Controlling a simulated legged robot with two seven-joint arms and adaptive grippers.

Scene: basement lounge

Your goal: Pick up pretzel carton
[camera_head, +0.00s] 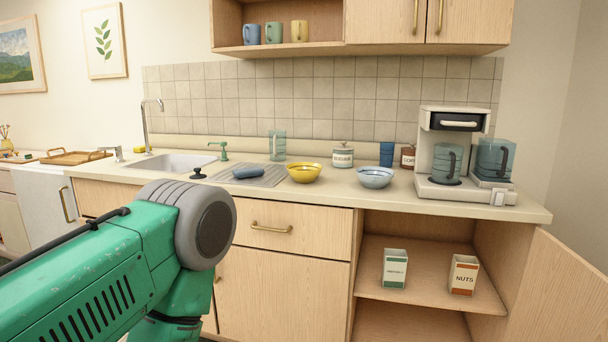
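A white and green carton (395,268) stands upright on the middle shelf of the open lower cabinet. Its label is too small to read for certain; it may be the pretzel carton. To its right, apart from it, a white and orange-brown carton (463,275) labelled NUTS stands on the same shelf. My green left arm with its grey joint comes in from the left and hides part of the counter front. No fingers of my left gripper show. My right gripper is not in view.
The cabinet shelf (425,298) has free room between and around the cartons. An open door (560,300) stands at its right. The counter above holds a yellow bowl (304,173), a blue-grey bowl (375,178) and a coffee machine (466,190).

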